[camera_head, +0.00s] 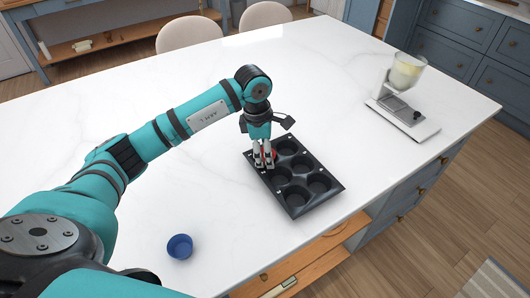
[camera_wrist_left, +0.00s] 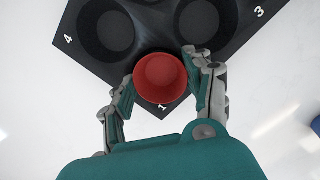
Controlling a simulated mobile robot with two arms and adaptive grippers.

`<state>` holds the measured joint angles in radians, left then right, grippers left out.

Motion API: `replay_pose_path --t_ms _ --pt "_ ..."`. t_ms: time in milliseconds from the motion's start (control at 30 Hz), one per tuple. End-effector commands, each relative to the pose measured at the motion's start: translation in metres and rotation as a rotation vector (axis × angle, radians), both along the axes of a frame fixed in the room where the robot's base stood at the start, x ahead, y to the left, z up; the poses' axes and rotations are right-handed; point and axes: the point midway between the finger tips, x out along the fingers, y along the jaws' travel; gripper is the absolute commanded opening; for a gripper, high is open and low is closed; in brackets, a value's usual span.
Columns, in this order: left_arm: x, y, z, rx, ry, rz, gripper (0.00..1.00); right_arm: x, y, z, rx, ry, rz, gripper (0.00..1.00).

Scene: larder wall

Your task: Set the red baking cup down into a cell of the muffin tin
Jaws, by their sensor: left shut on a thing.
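The red baking cup (camera_head: 271,154) is between the fingers of my left gripper (camera_head: 264,163), which is shut on it. In the left wrist view the red cup (camera_wrist_left: 162,82) looks upright, with a finger on each side. It covers the corner cell by the mark 1 of the dark muffin tin (camera_head: 297,214). I cannot tell whether its base is inside that cell or just above it. The tin also shows in the left wrist view (camera_wrist_left: 248,22), with two empty cells beyond the cup. My right gripper is not in view.
A blue baking cup (camera_head: 179,246) stands on the white marble counter (camera_head: 345,75), left of the tin. The counter behind the tin is clear. Two chairs stand beyond the far edge.

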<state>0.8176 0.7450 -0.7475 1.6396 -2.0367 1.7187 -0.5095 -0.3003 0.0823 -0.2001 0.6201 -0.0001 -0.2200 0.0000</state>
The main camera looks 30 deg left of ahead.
Motion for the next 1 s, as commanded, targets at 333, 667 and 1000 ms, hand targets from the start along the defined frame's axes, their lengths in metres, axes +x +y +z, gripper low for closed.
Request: replay_pose_path --t_ms 333,667,1000 --pt "-0.003 0.002 -0.009 0.009 0.014 0.002 0.83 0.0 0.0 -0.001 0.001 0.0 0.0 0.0" --pt "-0.002 0.002 0.0 0.007 0.008 0.002 0.83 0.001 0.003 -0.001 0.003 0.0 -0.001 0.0" --pt "-0.004 0.007 0.066 0.006 0.001 0.001 0.83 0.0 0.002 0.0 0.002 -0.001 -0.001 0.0"
